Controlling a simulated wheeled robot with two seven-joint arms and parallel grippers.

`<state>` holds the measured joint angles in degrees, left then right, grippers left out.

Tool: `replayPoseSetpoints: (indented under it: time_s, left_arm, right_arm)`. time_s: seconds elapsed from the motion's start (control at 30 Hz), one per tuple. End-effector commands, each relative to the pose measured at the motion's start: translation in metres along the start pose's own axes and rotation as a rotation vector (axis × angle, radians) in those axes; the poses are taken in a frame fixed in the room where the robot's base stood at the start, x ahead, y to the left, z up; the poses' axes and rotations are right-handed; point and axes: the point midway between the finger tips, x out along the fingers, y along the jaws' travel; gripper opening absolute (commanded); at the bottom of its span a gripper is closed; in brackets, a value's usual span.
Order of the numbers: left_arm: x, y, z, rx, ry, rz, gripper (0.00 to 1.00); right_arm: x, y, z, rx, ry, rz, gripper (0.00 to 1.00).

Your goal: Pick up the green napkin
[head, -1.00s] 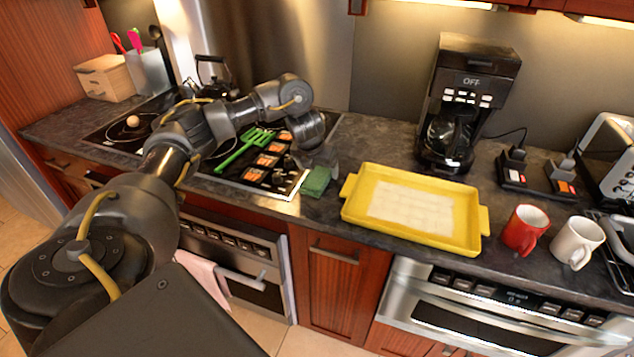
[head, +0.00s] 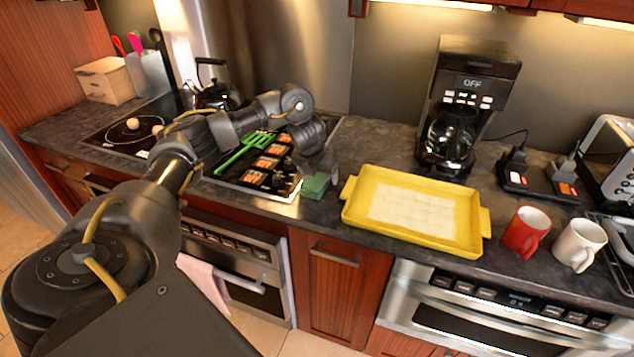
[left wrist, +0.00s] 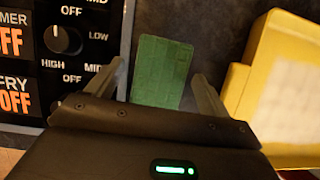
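The green napkin (head: 316,184) lies on the dark counter between the stove's control panel and the yellow tray. In the left wrist view the green napkin (left wrist: 160,72) shows as a flat rectangle between and beyond the fingers. My left gripper (head: 318,176) is at the napkin, pointing down. In the left wrist view my left gripper (left wrist: 160,85) is open, with one finger on each side of the napkin's near part. I cannot tell whether the fingers touch it. My right gripper is not in view.
The yellow tray (head: 353,213) is close on the right of the napkin. The stove control panel (head: 262,175) with a green spatula (head: 240,150) is on the left. A coffee maker (head: 465,100), a red mug (head: 525,231) and a white mug (head: 577,244) stand farther right.

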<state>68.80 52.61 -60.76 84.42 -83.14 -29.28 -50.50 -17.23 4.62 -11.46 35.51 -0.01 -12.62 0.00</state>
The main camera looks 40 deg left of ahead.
Motion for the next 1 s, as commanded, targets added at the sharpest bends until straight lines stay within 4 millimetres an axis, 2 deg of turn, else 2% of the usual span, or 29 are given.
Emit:
replayPoseSetpoints:
  time_s: [0.07,0.3,0.67,0.87,1.0]
  left_arm:
    - [0.000,0.000,0.000,0.000,0.000,-0.001,0.69]
    - [0.000,0.000,0.000,0.000,0.000,-0.001,0.37]
    - [-0.005,0.000,0.003,-0.001,-0.001,-0.001,0.36]
    - [-0.036,0.000,0.016,0.000,-0.005,-0.001,0.36]
    - [-0.079,-0.007,0.008,0.008,-0.008,-0.002,0.36]
  right_arm:
    - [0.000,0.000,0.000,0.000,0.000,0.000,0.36]
    - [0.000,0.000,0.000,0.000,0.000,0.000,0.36]
    - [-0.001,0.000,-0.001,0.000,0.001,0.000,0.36]
    - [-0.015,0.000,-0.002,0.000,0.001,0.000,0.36]
    - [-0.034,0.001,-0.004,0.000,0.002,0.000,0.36]
